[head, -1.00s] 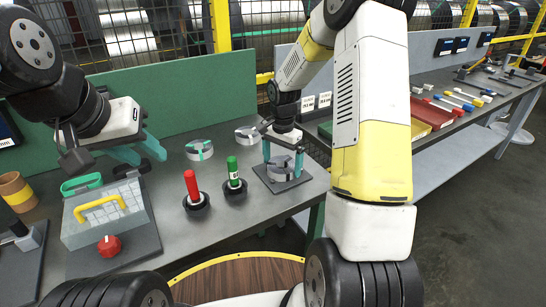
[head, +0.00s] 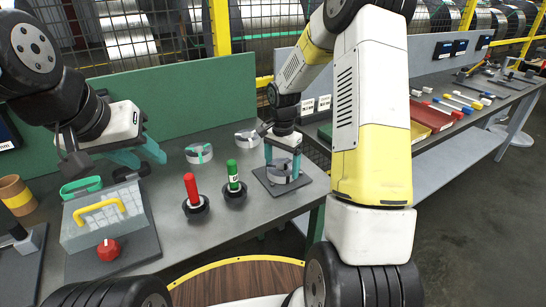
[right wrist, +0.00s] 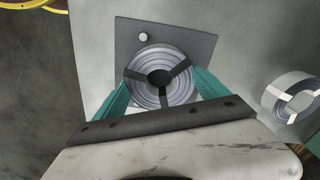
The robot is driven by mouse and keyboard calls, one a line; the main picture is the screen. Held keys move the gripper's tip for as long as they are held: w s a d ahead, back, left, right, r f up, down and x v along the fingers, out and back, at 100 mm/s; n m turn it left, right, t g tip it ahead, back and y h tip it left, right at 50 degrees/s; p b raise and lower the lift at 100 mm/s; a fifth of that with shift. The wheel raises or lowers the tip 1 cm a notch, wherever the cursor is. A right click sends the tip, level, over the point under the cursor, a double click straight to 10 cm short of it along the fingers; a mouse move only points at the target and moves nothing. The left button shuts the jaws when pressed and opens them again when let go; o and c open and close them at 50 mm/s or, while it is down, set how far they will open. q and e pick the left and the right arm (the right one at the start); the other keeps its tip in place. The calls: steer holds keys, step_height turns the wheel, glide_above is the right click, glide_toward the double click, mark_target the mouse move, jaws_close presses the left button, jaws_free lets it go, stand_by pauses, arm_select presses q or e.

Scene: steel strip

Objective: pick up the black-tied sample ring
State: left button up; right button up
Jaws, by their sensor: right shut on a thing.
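The black-tied sample ring (head: 281,176) is a silvery coil with black ties, on a dark square plate (head: 303,183) at the right end of the near bench. In the right wrist view the ring (right wrist: 160,92) lies face-up between the teal fingers. My right gripper (head: 283,160) points down and is shut on the ring, one finger on each side. I cannot tell whether the ring is clear of the plate. My left gripper (head: 142,154) is open and empty above the bench, behind the grey box.
A teal-tied ring (head: 198,153) and another ring (head: 246,138) lie left of the plate; the latter shows pale ties in the right wrist view (right wrist: 293,97). A grey box (head: 108,222) with a yellow handle is at left.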

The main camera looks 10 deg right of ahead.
steer(key=r, duration=0.3)
steer(key=shift+s+a+r, duration=0.1)
steer(key=shift+s+r, duration=0.15)
steer(key=s+a, duration=0.1)
steer(key=s, duration=0.4)
steer(key=s+a+r, duration=0.1)
steer(key=s+a, duration=0.1)
steer(key=s, duration=0.2)
steer(key=s+a, duration=0.2)
steer(key=s, duration=0.3)
steer(key=shift+s+a+r, duration=0.1)
steer(key=shift+s+r, duration=0.05)
steer(key=shift+s, duration=0.15)
